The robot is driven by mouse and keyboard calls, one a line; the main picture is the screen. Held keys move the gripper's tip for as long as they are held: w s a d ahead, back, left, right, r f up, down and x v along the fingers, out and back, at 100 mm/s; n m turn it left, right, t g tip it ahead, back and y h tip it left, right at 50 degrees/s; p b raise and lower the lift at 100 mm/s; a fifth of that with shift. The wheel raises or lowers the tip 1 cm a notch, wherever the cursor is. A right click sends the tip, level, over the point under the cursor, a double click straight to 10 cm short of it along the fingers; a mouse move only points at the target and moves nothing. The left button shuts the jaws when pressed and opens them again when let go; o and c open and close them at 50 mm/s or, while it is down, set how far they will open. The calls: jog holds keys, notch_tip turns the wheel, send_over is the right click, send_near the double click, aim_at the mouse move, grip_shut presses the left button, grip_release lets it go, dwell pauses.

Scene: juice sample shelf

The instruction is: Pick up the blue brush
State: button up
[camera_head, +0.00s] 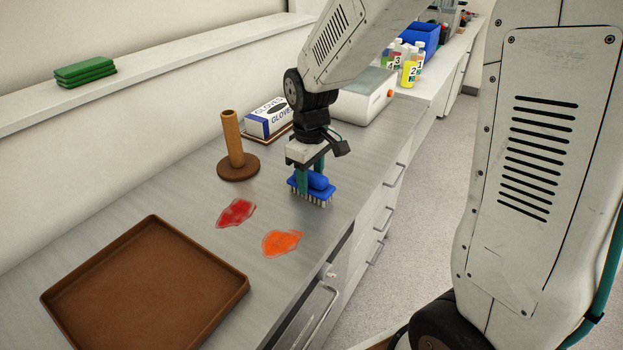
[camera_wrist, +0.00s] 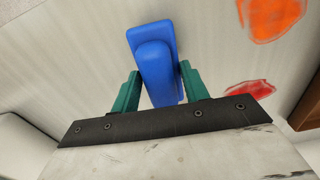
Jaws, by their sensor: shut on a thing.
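The blue brush (camera_head: 316,183) has pale bristles pointing down, at or just above the grey counter near its front edge. I cannot tell whether the bristles touch the counter. My gripper (camera_head: 312,176) points down over it, with its green fingers on either side of the raised blue handle. In the wrist view the brush (camera_wrist: 155,60) lies between the two green fingers of my gripper (camera_wrist: 157,88), which are shut on it. Part of the handle is hidden by the fingers in the head view.
A red spill (camera_head: 236,212) and an orange spill (camera_head: 282,243) lie beside the brush. A brown tray (camera_head: 237,291) is at the front left. A brown upright holder (camera_head: 234,145), a glove box (camera_head: 268,118) and a white device (camera_head: 362,100) stand behind. Green pads (camera_head: 85,70) lie on the ledge.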

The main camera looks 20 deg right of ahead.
aim_at(310, 173)
jog(key=shift+r, duration=0.7)
notch_tip(310, 173, up, 2)
jog(key=shift+r, duration=0.15)
jog(key=s+a, duration=0.3)
jog(key=s, duration=0.4)
jog(key=s+a+r, duration=0.1)
jog(key=s+a, duration=0.2)
jog(key=s, duration=0.5)
jog(key=shift+r, duration=0.1)
